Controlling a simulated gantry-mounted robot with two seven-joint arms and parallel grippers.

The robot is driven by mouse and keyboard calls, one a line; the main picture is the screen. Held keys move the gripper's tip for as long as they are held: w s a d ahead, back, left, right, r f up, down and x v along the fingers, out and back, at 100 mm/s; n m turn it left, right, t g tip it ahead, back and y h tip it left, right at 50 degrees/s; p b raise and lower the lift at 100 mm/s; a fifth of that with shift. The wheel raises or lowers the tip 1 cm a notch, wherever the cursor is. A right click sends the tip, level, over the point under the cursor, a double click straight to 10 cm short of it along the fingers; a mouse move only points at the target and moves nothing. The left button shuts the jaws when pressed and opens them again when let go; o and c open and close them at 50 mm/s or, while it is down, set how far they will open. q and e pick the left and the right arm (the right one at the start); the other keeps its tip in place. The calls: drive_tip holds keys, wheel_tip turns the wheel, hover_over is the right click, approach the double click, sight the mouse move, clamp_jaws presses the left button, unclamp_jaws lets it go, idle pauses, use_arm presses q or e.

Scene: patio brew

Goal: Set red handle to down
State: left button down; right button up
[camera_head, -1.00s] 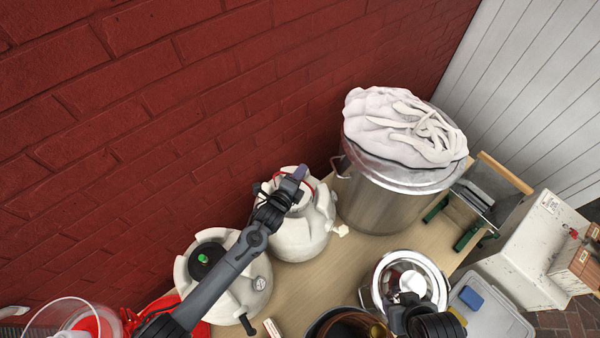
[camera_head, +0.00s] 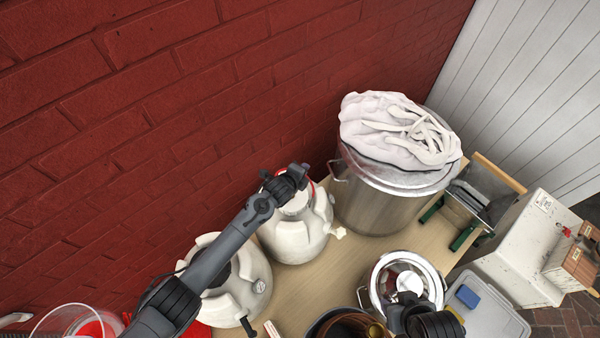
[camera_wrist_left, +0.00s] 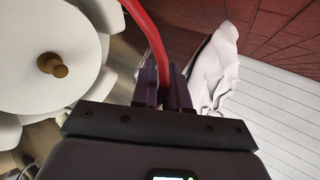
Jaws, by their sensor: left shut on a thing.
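The red handle (camera_head: 313,186) is a thin red bail on the white keg-like vessel (camera_head: 296,238) in the middle of the table. In the head view my left gripper (camera_head: 300,172) is over the top of this vessel and hides most of the handle. In the left wrist view the red handle (camera_wrist_left: 151,36) curves down between the dark purple fingers of my left gripper (camera_wrist_left: 165,82), which are shut on it. The white vessel top with a brown knob (camera_wrist_left: 53,65) is left of the fingers. My right gripper (camera_head: 405,312) is partly seen by the shiny pot; its fingers are unclear.
A second white vessel (camera_head: 250,285) stands under my left arm. A large steel pot (camera_head: 385,205) with a white cloth (camera_head: 400,130) stands right of the handled vessel. A shiny pot (camera_head: 380,285) is at front right. The brick wall (camera_head: 180,110) is close behind.

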use_arm(q)
drive_tip(key=shift+w+d+f+g+b, duration=0.2)
drive_tip(key=shift+w+f+b, duration=0.1)
drive_tip(key=shift+w+b, duration=0.2)
drive_tip(key=shift+w+d+f+g+b, duration=0.1)
drive_tip(key=shift+w+f+g+b, duration=0.1)
drive_tip(key=shift+w+f+b, duration=0.2)
drive_tip(key=shift+r, duration=0.1)
